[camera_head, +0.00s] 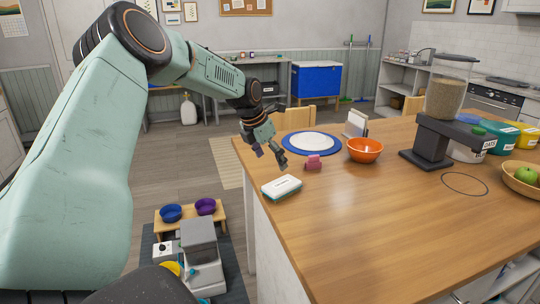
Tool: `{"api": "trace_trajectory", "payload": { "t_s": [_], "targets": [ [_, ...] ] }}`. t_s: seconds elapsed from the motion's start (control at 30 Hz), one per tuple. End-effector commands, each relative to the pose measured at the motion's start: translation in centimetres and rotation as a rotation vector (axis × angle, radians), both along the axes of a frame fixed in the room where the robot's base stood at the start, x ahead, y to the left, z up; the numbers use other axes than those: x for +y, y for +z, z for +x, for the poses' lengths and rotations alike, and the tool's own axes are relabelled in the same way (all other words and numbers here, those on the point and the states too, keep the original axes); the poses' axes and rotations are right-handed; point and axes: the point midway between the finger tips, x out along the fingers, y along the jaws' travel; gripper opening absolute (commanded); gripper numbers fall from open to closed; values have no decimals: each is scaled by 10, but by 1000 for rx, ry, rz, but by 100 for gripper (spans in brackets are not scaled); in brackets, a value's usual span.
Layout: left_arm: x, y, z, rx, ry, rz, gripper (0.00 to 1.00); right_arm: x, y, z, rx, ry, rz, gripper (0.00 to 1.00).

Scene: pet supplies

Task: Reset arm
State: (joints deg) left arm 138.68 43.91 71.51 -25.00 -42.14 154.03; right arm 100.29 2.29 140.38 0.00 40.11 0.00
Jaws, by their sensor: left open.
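My left gripper (271,154) is open and empty, just above the table's left edge. A white and green box-like item (281,187) lies on the table just below it, apart from the fingers. A small pink item (313,162) stands to the right of the gripper. My right gripper is not in view.
On the wooden table (370,220) stand a blue-rimmed plate (287,145), an orange bowl (365,150), a dispenser (440,125), several labelled tubs and a fruit bowl (518,180). A low bench (186,215) with two bowls is on the floor. The table's front is clear.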

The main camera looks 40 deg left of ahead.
Motion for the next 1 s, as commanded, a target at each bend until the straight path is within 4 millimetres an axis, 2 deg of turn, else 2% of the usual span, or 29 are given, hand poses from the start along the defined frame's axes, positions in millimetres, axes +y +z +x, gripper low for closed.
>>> {"api": "trace_trajectory", "payload": {
  "t_s": [0.67,0.83,1.0],
  "targets": [
    [0,1,0,0,0,0,86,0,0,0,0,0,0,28],
    [0,-14,4,4,1,1,86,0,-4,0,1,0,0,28],
    [-1,-42,15,5,1,1,86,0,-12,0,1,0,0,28]
  ]
}}
